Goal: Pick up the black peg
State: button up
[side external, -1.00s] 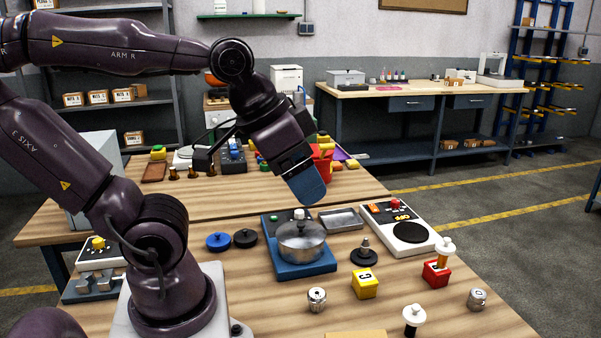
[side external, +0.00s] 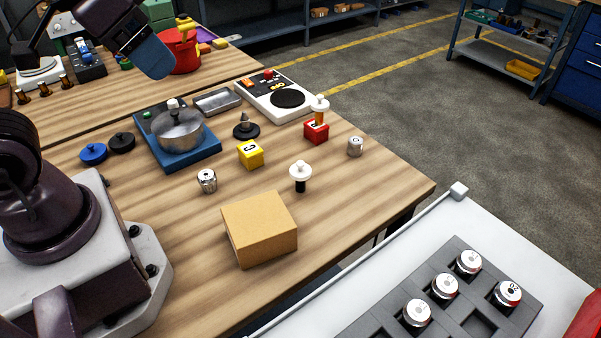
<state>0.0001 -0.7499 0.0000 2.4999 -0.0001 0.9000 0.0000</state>
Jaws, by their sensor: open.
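The black peg (side external: 300,185) stands upright on the wooden table, with a wide white knobbed cap (side external: 300,170) on its top. My gripper (side external: 155,62) is at the upper left, in the air beyond the steel pot in the picture and well away from the peg. Its blue tip points down to the right. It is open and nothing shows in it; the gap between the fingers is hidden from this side.
A cardboard box (side external: 260,230) lies in front of the peg. A yellow block (side external: 250,154), a red block (side external: 316,132) holding an orange peg (side external: 319,115), and a metal knob (side external: 207,181) stand around it. A steel pot (side external: 180,132) sits on a blue base. Table right of the peg is clear.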

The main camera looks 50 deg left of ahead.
jog(key=shift+o, duration=0.4)
jog(key=m+g+y, duration=0.6)
jog(key=m+y, duration=0.6)
jog(key=m, duration=0.2)
send_over(302, 168)
jog(key=s+d, duration=0.3)
notch_tip(302, 168, down, 22)
jog(key=d+f+m+t+y, duration=0.1)
jog(key=f+m, duration=0.1)
jog(key=w+d+f+m+t+y, duration=0.1)
jog(key=f+m+t+y, duration=0.1)
jog(key=f, duration=0.1)
jog(key=d+f+m+t+y, duration=0.1)
jog(key=f+m+t+y, duration=0.1)
jog(key=f+m, duration=0.1)
jog(key=shift+w+d+f, duration=0.2)
jog(key=shift+w+f, duration=0.05)
jog(key=x, duration=0.7)
jog(key=shift+a+r, duration=0.1)
jog(key=shift+a, duration=0.1)
